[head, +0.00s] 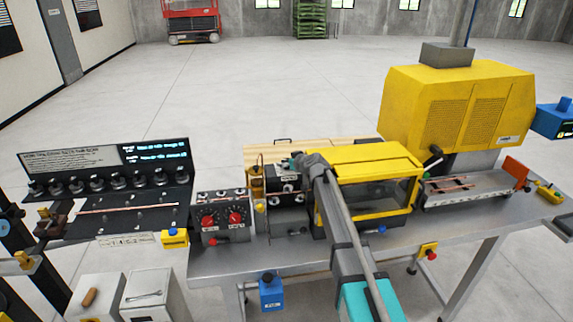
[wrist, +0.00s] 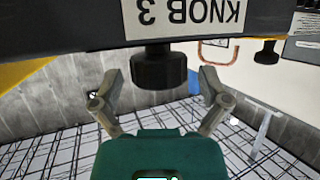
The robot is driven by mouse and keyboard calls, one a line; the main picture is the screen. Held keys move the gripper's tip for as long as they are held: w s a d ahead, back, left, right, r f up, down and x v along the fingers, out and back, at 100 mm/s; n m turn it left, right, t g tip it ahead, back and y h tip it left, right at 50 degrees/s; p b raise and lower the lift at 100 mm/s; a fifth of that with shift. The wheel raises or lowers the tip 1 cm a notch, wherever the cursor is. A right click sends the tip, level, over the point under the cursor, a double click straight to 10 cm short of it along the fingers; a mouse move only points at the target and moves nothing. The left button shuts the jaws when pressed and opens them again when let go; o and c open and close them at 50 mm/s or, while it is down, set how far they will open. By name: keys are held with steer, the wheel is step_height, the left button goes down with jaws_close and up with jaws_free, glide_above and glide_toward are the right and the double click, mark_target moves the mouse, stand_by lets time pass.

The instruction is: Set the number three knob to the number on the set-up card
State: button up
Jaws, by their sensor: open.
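The black number three knob (wrist: 158,68) sticks out from a dark panel under a white label (wrist: 183,20), which reads KNOB 3 upside down in the wrist view. My gripper (wrist: 159,82) is open, with one finger on each side of the knob and a visible gap on both sides. In the head view my gripper (head: 303,161) is at the black unit (head: 287,198) in the middle of the bench, and my arm hides part of that unit. I cannot pick out the set-up card for certain; a white card (head: 126,239) at the left rack has lettering too small to read.
Another black knob (wrist: 267,52) and a bent copper tube (wrist: 218,53) show at the right in the wrist view. A yellow-framed guard (head: 365,163) stands right beside my arm. A box with red knobs (head: 222,219) is to the left. Open floor lies behind the bench.

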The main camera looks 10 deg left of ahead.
stand_by(0.3)
steer(key=c, duration=1.1)
steer(key=shift+a, duration=0.25)
steer(key=shift+c, duration=0.2)
steer(key=shift+d, duration=0.15)
steer(key=shift+h, duration=0.3)
steer(key=shift+f+m+t+h, duration=0.1)
steer(key=shift+m+t+h, duration=1.1)
steer(key=shift+m+h, duration=4.2)
steer(key=shift+h, duration=0.3)
